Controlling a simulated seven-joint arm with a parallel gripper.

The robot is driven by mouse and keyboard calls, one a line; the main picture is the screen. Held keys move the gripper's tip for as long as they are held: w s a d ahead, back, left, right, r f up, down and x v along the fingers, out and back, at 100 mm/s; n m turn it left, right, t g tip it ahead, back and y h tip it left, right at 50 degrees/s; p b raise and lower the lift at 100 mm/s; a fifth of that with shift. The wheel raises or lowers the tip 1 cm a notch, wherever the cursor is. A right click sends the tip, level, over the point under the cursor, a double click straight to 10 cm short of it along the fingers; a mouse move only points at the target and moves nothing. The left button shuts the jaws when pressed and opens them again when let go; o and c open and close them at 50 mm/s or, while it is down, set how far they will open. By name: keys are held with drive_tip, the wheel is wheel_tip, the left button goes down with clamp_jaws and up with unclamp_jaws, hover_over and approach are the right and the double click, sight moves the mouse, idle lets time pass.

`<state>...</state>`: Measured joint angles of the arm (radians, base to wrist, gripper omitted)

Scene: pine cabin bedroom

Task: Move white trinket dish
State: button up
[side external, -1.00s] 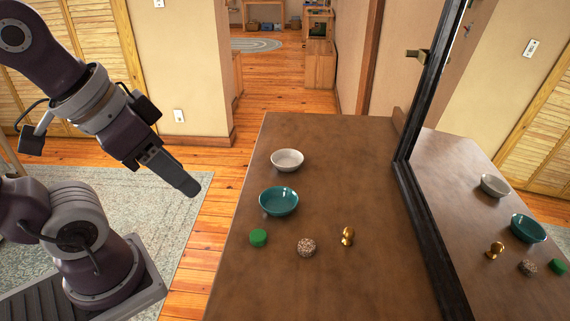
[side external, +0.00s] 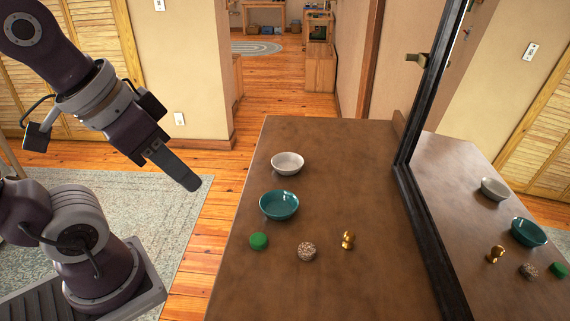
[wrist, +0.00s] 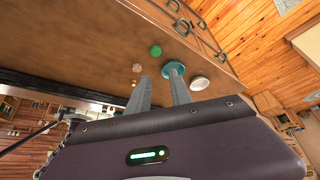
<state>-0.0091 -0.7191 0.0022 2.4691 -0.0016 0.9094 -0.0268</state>
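The white trinket dish (side external: 287,163) is a small, shallow, light bowl standing upright and empty toward the back left of the brown table. It also shows in the wrist view (wrist: 199,83), to the right of the fingers. My gripper (side external: 190,184) hangs in the air left of the table, apart from the dish and above floor level. In the wrist view its two fingers (wrist: 160,75) are spread with nothing between them. In the side view one finger hides the other.
A teal bowl (side external: 279,205) stands just in front of the white dish. A green round piece (side external: 258,241), a speckled round piece (side external: 307,252) and a gold figurine (side external: 347,240) are nearer the front. A black-framed mirror (side external: 425,225) borders the table's right side.

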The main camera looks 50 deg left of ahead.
drive_tip(key=w+a+r+n, duration=0.1)
drive_tip(key=w, duration=0.2)
drive_tip(key=w+a+r+n+g, duration=0.1)
drive_tip(key=w+n, duration=0.1)
drive_tip(key=w, duration=0.1)
drive_tip(key=w+a+r+n, duration=0.1)
drive_tip(key=w, duration=0.2)
drive_tip(key=shift+w+r+n, duration=0.1)
drive_tip(key=shift+r+n, duration=0.3)
clamp_jaws()
drive_tip(key=n+g, duration=0.5)
drive_tip(key=n, duration=1)
hover_over(270, 160)
drive_tip(key=a, duration=0.3)
wheel_tip(270, 160, down, 14)
drive_tip(key=f, duration=0.9)
drive_tip(key=shift+s+f, duration=0.15)
drive_tip(key=shift+s, duration=0.2)
drive_tip(key=d, duration=0.3)
drive_tip(key=shift+w+d+f, duration=0.1)
drive_tip(key=shift+w+f, duration=0.1)
drive_tip(key=shift+w, duration=0.15)
drive_tip(key=shift+d, duration=0.35)
